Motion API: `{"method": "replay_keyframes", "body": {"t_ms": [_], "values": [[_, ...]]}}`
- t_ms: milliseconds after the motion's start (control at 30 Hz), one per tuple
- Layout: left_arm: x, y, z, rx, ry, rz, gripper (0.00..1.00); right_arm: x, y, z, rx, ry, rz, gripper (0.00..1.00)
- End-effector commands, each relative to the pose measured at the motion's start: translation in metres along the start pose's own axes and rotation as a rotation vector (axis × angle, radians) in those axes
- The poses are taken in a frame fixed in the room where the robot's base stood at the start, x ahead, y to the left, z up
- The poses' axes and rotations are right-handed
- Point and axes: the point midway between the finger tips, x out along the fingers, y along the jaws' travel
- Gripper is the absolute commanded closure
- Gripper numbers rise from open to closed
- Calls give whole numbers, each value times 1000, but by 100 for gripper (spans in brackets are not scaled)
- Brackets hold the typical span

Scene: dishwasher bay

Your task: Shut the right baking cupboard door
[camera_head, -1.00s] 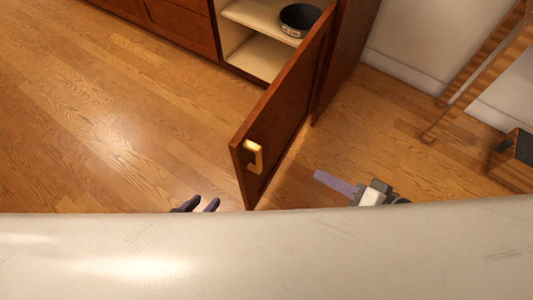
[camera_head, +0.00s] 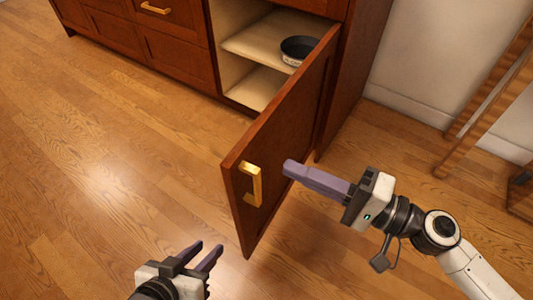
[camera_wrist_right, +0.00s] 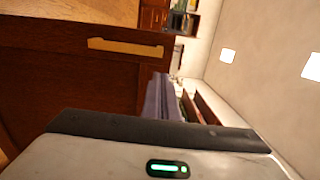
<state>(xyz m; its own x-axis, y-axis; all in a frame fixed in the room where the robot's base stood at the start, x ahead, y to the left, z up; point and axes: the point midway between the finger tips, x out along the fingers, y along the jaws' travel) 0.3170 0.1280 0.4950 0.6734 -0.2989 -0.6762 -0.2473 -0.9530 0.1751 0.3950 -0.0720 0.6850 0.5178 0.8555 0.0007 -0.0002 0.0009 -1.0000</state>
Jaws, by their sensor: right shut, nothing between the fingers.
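The right baking cupboard door (camera_head: 290,125) is dark red-brown wood and stands wide open, swung out from the cupboard. Its gold handle (camera_head: 257,186) is on the face turned to the right, near the free edge. My right gripper (camera_head: 290,168) is shut and empty on that handle side, its purple fingertips just right of the handle. Whether they touch the door is unclear. The right wrist view shows the door (camera_wrist_right: 70,85), handle (camera_wrist_right: 125,46) and fingers (camera_wrist_right: 162,98). My left gripper (camera_head: 209,250) is open and empty, low, left of the door's free edge.
The open cupboard has pale shelves (camera_head: 258,83) with a dark round pan (camera_head: 298,50) on one. Closed drawers (camera_head: 175,60) run to the left. A wooden rack (camera_head: 490,90) stands by the wall at right. The wooden floor left of the door is clear.

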Motion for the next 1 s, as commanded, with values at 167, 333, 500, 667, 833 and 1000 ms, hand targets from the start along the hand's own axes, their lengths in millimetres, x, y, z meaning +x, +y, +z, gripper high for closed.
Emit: {"method": "replay_keyframes", "body": {"t_ms": [167,333,500,667,833,1000], "values": [[-8,-2,-2,-10,18,-14,69,36,-4,0,-3,-1,-3,100],[-12,-4,-3,-15,36,-24,69,59,-2,0,-1,0,-1,100],[-14,-5,-3,-17,42,-28,69,69,0,0,-1,0,1,100],[-14,-6,-3,-17,45,-29,69,70,0,0,0,0,1,100],[-14,-6,-3,-17,45,-29,69,70,0,0,0,0,1,100],[-15,-6,-5,-17,47,-30,69,74,-1,-2,0,9,-1,100]]}}
